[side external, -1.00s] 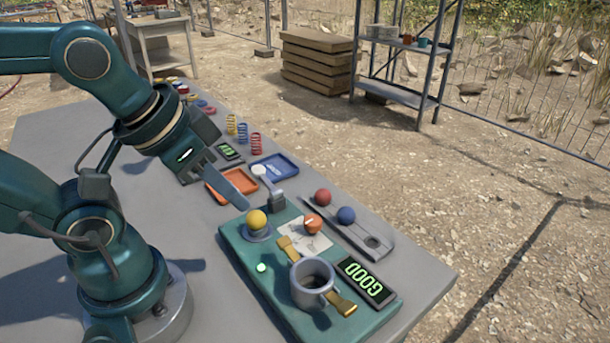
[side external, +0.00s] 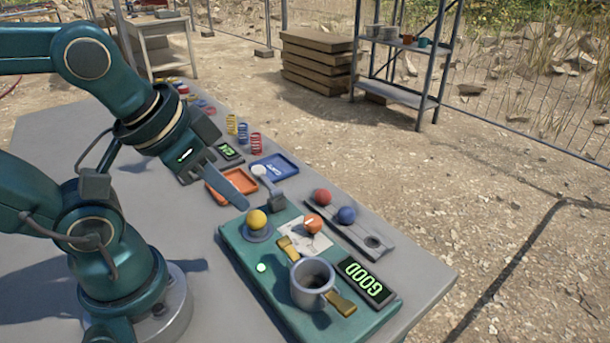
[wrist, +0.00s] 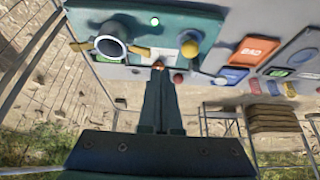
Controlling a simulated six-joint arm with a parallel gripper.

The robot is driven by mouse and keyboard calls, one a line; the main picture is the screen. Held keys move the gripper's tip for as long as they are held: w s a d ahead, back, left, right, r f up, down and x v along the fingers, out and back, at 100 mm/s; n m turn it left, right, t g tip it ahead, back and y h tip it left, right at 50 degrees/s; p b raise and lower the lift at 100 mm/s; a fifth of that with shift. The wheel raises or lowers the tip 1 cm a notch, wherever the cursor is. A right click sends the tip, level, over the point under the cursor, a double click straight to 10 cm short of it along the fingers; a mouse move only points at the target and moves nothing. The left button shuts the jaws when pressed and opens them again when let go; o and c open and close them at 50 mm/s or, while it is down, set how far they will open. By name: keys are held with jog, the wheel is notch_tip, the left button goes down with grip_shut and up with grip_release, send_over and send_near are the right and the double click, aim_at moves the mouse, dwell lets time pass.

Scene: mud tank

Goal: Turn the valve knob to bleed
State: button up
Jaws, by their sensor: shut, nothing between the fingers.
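The valve knob (side external: 313,223) is orange with a pale mark on top. It sits on a white plate (side external: 303,238) on the teal panel (side external: 236,252). The setting its mark points to is too small to read. My gripper (side external: 243,205) is shut and empty, above the far left edge of the panel in the side view and apart from the knob. In the wrist view my gripper's fingers (wrist: 158,80) are together, and the orange knob (wrist: 158,65) shows just past their tips, partly hidden.
Trays (side external: 273,167) lie beyond.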

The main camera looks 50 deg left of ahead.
jog(key=o, duration=1)
jog(key=shift+m, duration=0.3)
jog(key=shift+o, duration=0.3)
jog(key=w+r+m, duration=0.2)
jog(key=shift+w+r+m, duration=0.3)
jog(key=shift+w+r, duration=0.05)
jog(key=shift+w, duration=0.05)
jog(key=m+g, duration=0.4)
jog(key=g, duration=0.1)
send_over(313, 220)
notch_tip(313, 220, down, 8)
jog(key=shift+w+f, duration=0.1)
jog(key=shift+g, duration=0.3)
jog(key=shift+f, duration=2.65)
grip_shut()
